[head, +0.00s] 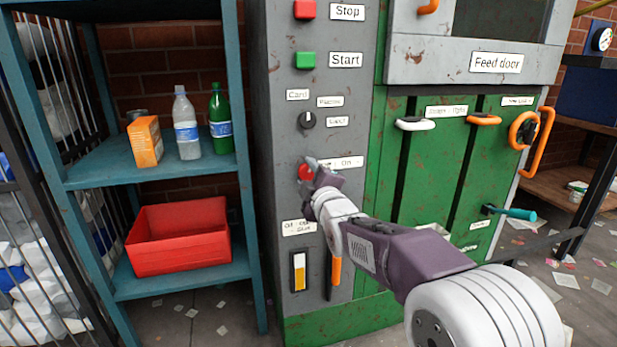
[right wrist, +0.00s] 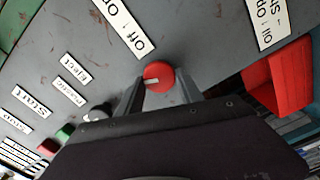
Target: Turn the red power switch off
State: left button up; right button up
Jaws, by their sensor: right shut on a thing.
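The red power switch (head: 304,172) is a round knob on the grey control panel, left of the Off/On label (head: 345,163). In the right wrist view the red knob (right wrist: 158,76) shows a pale pointer mark on its face, and the Off/On label (right wrist: 122,24) is beside it. My right gripper (head: 312,170) is at the switch, with its fingers on either side of the knob, shut on it. The gripper hides part of the knob in the head view. My left gripper is not in view.
Above on the panel are a red Stop button (head: 305,9), a green Start button (head: 305,60) and a black selector knob (head: 307,120). A teal shelf (head: 160,280) with bottles and a red bin (head: 180,238) stands left. Levers on the green machine (head: 425,175) are right.

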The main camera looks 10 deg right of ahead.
jog(key=shift+f+n+b, duration=0.2)
jog(key=shift+n+b, duration=0.1)
jog(key=shift+n, duration=1.9)
jog(key=o, duration=1.3)
jog(key=shift+o, duration=0.2)
jog(key=shift+s+r, duration=0.1)
jog(key=shift+s, duration=0.05)
jog(key=s+p, duration=0.3)
jog(key=s, duration=0.5)
jog(key=shift+s+d, duration=0.15)
jog(key=shift+s, duration=0.25)
